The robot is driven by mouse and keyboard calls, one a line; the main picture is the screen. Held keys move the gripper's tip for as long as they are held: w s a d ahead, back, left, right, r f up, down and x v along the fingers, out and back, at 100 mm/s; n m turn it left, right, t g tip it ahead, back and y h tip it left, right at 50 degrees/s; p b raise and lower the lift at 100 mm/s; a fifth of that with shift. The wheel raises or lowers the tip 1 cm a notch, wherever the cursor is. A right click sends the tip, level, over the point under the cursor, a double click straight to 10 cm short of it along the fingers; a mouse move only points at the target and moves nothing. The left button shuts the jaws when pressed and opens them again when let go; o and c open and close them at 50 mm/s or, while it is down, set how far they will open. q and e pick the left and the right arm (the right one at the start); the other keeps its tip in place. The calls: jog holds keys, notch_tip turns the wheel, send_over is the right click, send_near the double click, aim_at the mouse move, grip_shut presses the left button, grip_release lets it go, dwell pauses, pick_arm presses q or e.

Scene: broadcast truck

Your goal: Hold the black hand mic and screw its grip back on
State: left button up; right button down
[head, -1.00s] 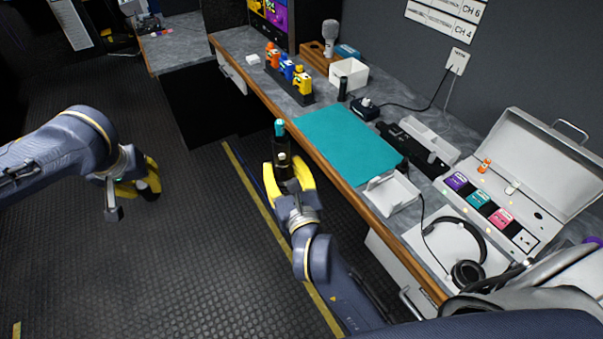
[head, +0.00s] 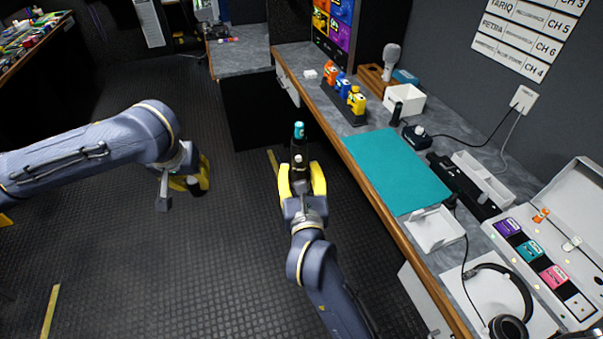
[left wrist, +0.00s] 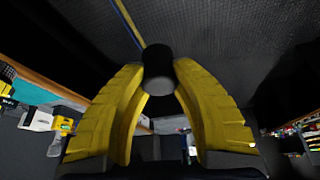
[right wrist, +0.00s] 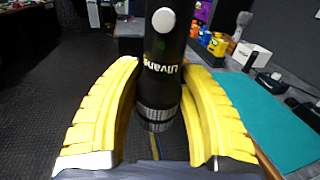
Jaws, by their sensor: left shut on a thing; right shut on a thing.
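The black hand mic body (head: 299,151) has a teal end and is held upright in my right gripper (head: 302,183), in front of the desk edge. In the right wrist view the mic (right wrist: 160,65) shows white lettering, a pale round button and a ridged ring at its near end, between the yellow fingers. My left gripper (head: 200,177) is over the floor to the left, apart from the mic. In the left wrist view its fingers are shut on a plain black cylinder (left wrist: 158,68), seemingly the grip. The head view does not show this cylinder clearly.
The desk at the right carries a teal mat (head: 395,170), a white tray (head: 435,230), a headset (head: 510,322) and a white box (head: 405,102). Orange, blue and yellow units stand in a black rack (head: 345,103). A grey mic (head: 391,60) stands behind. Floor between my grippers is clear.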

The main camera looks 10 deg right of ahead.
pick_arm(q)
jog(key=shift+r, duration=0.1)
jog(key=shift+w+r, duration=0.15)
jog(key=shift+r, duration=0.15)
jog(key=w+d+r+m, duration=0.2)
jog(key=w+d+r, duration=0.1)
jog(key=d+r, duration=0.85)
notch_tip(320, 180, up, 11)
jog(key=m+h, duration=0.2)
send_over(299, 125)
jog(key=shift+w+a+f, duration=0.1)
jog(key=shift+w+f, duration=0.1)
jog(key=shift+w, duration=0.05)
jog(key=shift+s+f+m, duration=0.3)
jog(key=shift+s, duration=0.05)
jog(key=shift+f, duration=1.95)
